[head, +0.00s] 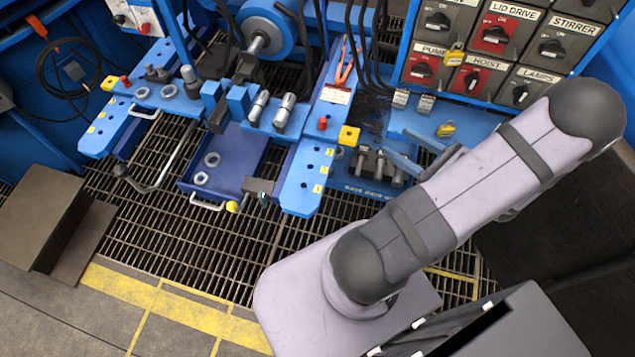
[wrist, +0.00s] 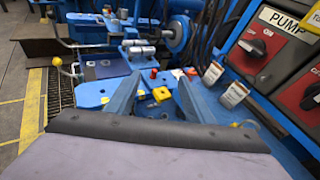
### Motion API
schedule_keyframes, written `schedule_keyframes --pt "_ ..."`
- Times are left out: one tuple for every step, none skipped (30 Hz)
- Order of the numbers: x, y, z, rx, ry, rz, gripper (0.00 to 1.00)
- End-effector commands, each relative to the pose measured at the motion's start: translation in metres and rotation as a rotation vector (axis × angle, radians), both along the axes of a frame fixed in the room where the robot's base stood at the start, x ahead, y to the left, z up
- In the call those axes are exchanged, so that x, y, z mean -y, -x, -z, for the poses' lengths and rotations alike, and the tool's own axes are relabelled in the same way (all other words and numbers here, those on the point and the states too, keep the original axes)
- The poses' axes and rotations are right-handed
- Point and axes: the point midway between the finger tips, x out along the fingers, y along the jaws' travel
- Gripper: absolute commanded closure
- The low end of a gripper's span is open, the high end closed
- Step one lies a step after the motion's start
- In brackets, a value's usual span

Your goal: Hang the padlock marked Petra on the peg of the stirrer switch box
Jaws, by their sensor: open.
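A yellow padlock (head: 446,129) lies on the blue shelf below the switch boxes; a small yellow part in the wrist view (wrist: 238,124) seems to be the same padlock. Another yellow padlock (head: 455,56) hangs among the boxes, near PUMP and HOIST. I cannot read the name Petra on either. The STIRRER switch box (head: 552,45) is grey with a black knob, at the upper right; its peg is too small to make out. My gripper (head: 397,143) is open and empty, left of the lying padlock. In the wrist view my gripper's blue fingers (wrist: 155,98) stand apart.
Two white tags (head: 413,101) are at the shelf's back edge, below the PUMP box. A yellow block (head: 349,135) sits on the blue bench, seen beyond my fingers. Black cables hang left of the boxes. A blue tray (head: 215,165) with rings lies farther left, over floor grating.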

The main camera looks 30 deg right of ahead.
Motion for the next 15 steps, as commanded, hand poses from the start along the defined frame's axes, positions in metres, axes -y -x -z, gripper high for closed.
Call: schedule_keyframes --pt "-0.030 -0.017 -0.005 -0.035 0.043 -0.145 0.52" --pt "-0.047 -0.023 -0.006 -0.055 0.067 -0.228 0.52" --pt "-0.069 -0.029 -0.007 -0.082 0.103 -0.334 0.52" --pt "-0.086 -0.032 -0.007 -0.101 0.130 -0.414 0.52" --pt "-0.102 -0.034 -0.008 -0.119 0.160 -0.494 0.52" --pt "-0.121 -0.035 -0.008 -0.142 0.203 -0.597 0.52" --pt "-0.136 -0.034 -0.008 -0.157 0.235 -0.676 0.52" --pt "-0.149 -0.033 -0.008 -0.173 0.272 -0.754 0.52" --pt "-0.165 -0.030 -0.008 -0.190 0.321 -0.855 0.52" --pt "-0.177 -0.027 -0.008 -0.202 0.360 -0.931 0.52" --pt "-0.187 -0.024 -0.007 -0.213 0.401 -1.007 0.52" --pt "-0.200 -0.019 -0.007 -0.225 0.457 -1.105 0.52" --pt "-0.208 -0.014 -0.007 -0.232 0.502 -1.178 0.52" --pt "-0.215 -0.010 -0.007 -0.238 0.549 -1.252 0.52" --pt "-0.224 -0.005 -0.007 -0.243 0.613 -1.346 0.52"
